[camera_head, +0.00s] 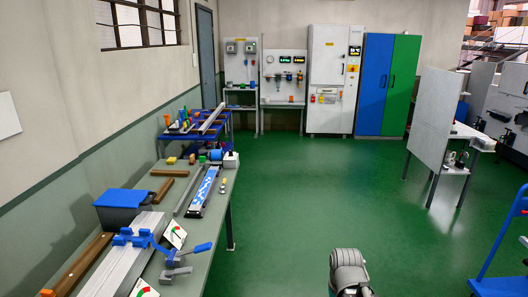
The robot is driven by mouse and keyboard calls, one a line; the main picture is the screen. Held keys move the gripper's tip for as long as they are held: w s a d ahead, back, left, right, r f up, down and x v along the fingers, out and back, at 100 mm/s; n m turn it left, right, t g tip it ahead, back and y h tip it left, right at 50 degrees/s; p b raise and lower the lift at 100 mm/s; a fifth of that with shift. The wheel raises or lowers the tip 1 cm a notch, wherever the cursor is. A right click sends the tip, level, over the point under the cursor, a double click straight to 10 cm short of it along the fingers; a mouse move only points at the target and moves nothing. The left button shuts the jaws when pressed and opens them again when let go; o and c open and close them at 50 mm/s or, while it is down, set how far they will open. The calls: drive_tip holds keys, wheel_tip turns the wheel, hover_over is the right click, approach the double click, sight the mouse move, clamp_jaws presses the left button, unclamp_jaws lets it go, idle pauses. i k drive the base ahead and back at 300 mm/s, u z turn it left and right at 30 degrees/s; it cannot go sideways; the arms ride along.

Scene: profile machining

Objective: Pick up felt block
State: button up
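I cannot single out a felt block with certainty at this distance. Several small coloured pieces lie at the far end of the long workbench (222,212) on the left: a yellow block (171,160), a smaller yellow-brown piece (192,159) and a blue cylinder (216,155) near a white block (231,160). Which of them, if any, is felt is too small to tell. A grey rounded part of my own arm shows at the bottom edge, right of the middle, well away from the bench. My gripper's fingers do not show.
The bench also carries a blue-lidded box (123,197), a metal profile with a blue clamp (130,237), brown bars (162,191) and a blue-striped tray (203,187). A blue cart (227,125) stands behind. Grey partitions (430,110) stand right. The green floor between is clear.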

sight(192, 161)
drive_tip(key=z, duration=0.25)
drive_tip(key=i, duration=2.3)
drive_tip(key=u, duration=0.2)
drive_tip(key=i, duration=0.75)
drive_tip(key=u, duration=0.65)
drive_tip(key=i, duration=0.65)
drive_tip(key=u, duration=0.8)
drive_tip(key=i, duration=0.75)
drive_tip(key=u, duration=0.35)
drive_tip(key=k, duration=0.35)
drive_tip(key=u, duration=0.05)
